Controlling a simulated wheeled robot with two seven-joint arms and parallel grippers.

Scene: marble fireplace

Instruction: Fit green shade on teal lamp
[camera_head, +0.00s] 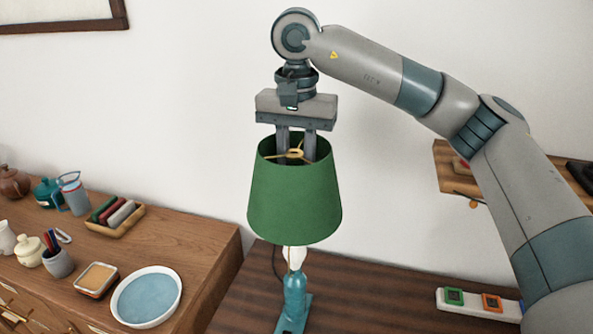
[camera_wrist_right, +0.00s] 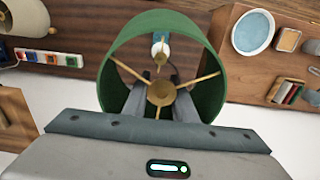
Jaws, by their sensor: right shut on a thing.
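The green shade (camera_head: 294,203) is held upright in the head view, directly above the teal lamp (camera_head: 294,296). My right gripper (camera_head: 296,153) points down into the shade's open top and is shut on its brass hub. In the right wrist view the shade (camera_wrist_right: 124,60) shows as a ring with three brass spokes, and the gripper fingers (camera_wrist_right: 160,103) sit either side of the hub. The lamp's white bulb (camera_head: 294,255) shows just under the shade's lower rim; its top may be hidden by the shade. The lamp also shows through the ring in the wrist view (camera_wrist_right: 161,38). My left gripper is not in view.
A wooden cabinet at left bears a blue-filled bowl (camera_head: 146,297), a small dish (camera_head: 96,280), a tray of coloured blocks (camera_head: 115,216) and several pots. A power strip (camera_head: 478,304) lies right of the lamp. A wall shelf (camera_head: 453,177) is behind my right arm.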

